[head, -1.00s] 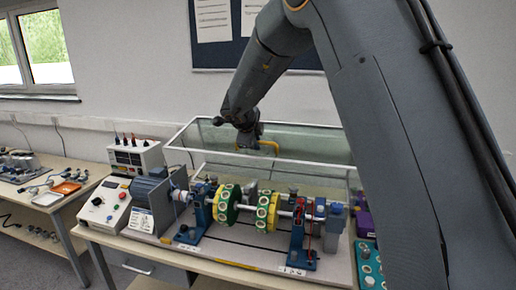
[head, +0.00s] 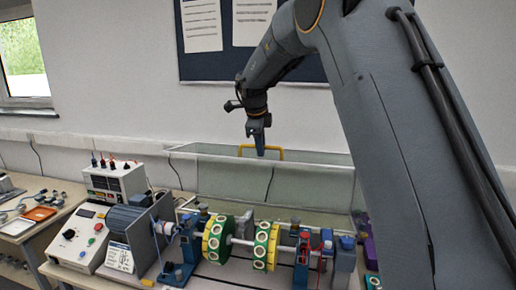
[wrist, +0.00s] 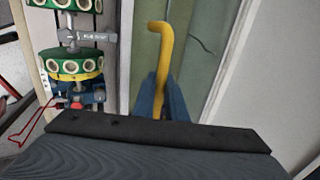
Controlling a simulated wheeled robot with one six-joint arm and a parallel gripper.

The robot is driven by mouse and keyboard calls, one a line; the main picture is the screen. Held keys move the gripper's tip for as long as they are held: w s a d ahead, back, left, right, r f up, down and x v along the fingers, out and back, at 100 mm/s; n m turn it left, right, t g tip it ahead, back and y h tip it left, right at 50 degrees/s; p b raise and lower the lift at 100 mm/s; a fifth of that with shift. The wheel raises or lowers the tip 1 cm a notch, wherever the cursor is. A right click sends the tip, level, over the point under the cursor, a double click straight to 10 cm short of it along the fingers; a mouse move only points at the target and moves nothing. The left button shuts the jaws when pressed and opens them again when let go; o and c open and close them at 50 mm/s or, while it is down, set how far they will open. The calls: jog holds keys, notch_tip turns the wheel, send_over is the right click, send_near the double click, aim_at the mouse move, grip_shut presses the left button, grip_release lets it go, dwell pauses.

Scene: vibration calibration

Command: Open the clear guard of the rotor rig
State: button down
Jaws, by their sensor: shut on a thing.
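The rotor rig has a steel shaft with a green disc (head: 217,240) and a yellow-and-green disc (head: 265,246), both uncovered from the front. The clear guard (head: 318,187) is a see-through box with pale edges, standing raised behind the rotor. Its yellow handle (head: 276,150) is on its upper edge. My gripper (head: 261,150) points down and is shut on the handle. In the wrist view, the blue fingers (wrist: 160,103) close around the yellow handle bar (wrist: 158,45), and the discs (wrist: 72,62) lie to the left. The guard's hinge is not clear to see.
A motor (head: 130,221) and a control box (head: 82,236) stand left of the rotor, with a meter unit (head: 114,182) behind. A side table (head: 45,238) with an orange tray (head: 40,214) is at the far left. The wall is close behind.

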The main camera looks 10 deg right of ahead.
jog(key=shift+w+f, duration=0.1)
jog(key=shift+w, duration=0.15)
jog(key=shift+d, duration=0.1)
jog(key=c, duration=2.1)
grip_release()
jog(key=v, duration=0.8)
jog(key=shift+w+d, duration=0.1)
